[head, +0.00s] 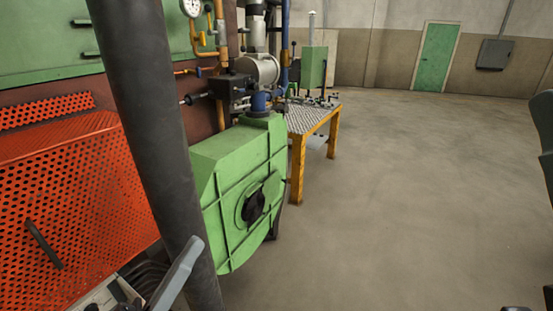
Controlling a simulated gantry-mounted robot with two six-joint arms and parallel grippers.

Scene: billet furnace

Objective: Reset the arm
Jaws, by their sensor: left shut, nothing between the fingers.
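My left gripper (186,262) shows partly at the bottom left of the head view, as a grey finger shape. It is shut, with nothing seen held. It appears in front of the dark tube and left of the green furnace housing, apart from it as far as the picture tells. The rest of the gripper is cut off by the lower edge. I do not see my right gripper; only dark parts show at the right edge, too cropped to identify.
A green furnace housing (215,205) stands beside a red perforated guard (75,185). Pipes and a gauge (190,7) are above. A yellow-legged table (297,170) with a patterned top stands behind. The concrete floor (400,200) is open towards a green door (435,57).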

